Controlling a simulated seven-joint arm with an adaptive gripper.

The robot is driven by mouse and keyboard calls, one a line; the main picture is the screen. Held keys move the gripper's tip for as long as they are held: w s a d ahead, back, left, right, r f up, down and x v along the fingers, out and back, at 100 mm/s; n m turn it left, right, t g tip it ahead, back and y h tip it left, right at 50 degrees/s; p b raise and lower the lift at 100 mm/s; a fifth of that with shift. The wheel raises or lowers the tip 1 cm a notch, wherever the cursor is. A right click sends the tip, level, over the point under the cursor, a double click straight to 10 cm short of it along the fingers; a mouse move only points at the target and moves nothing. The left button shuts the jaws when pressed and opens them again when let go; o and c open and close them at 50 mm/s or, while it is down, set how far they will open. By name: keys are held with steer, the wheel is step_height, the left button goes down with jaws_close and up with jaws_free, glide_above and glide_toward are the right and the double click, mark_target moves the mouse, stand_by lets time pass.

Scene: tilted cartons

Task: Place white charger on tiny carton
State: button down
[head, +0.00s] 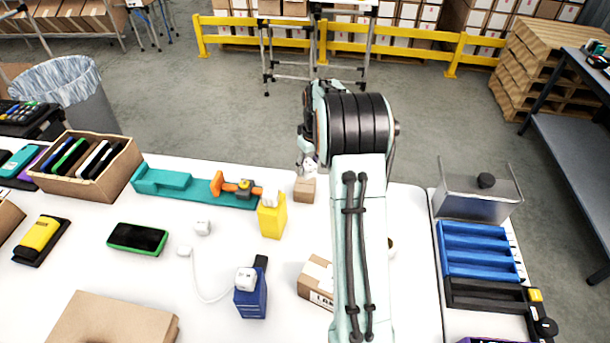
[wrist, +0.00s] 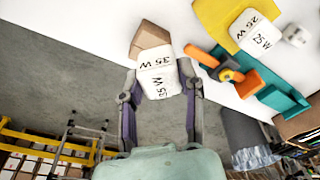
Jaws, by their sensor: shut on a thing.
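My gripper (wrist: 158,82) is shut on a white charger (wrist: 157,73) marked 35 W. In the head view this charger (head: 310,165) shows small at the end of my arm, partly hidden by it. The tiny carton (head: 304,191) is a small brown box at the table's far edge, just below the charger in the picture. In the wrist view the carton (wrist: 149,36) lies just beyond the charger, which overlaps its near side. I cannot tell whether the two touch.
Another white charger (head: 270,198) sits on a yellow box (head: 272,222), and one (head: 246,276) on a blue box (head: 250,302). A white cube-shaped charger (head: 203,228) lies on the table. A teal holder (head: 165,179) with an orange tool (head: 235,186) stands left of the carton.

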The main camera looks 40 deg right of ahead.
glide_above(304, 183)
steer(key=f, duration=0.5)
steer(key=shift+s+f, duration=0.35)
steer(key=shift+w+f, duration=0.15)
steer(key=shift+f, duration=1.6)
steer(key=shift+f, duration=0.1)
steer(key=c, duration=0.7)
jaws_free()
